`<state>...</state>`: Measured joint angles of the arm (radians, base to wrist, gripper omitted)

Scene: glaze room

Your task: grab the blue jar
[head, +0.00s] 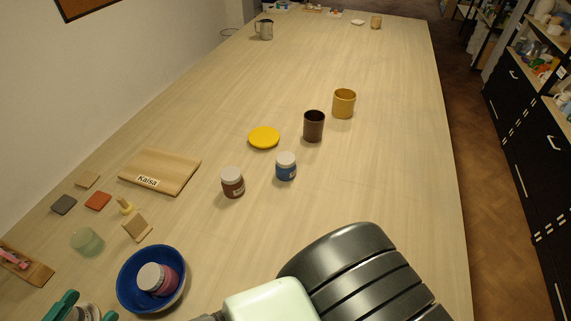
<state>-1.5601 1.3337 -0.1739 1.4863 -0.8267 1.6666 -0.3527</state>
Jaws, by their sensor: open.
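The blue jar (286,172) stands upright on the table near the middle of the head view, with a white lid and a pale label. My gripper (86,314) seems to be at the bottom left edge, where two teal fingertips show apart, mostly cut off by the frame. It is open and far to the lower left of the blue jar, not touching it. A pale round thing shows between or below the fingertips; I cannot tell what it is.
A red-brown jar (233,186) stands left of the blue jar, a dark brown cup (314,127) behind it. A yellow disc (264,137) and a yellow cup (344,104) are near. A blue bowl (124,291) holds a pink jar (152,279).

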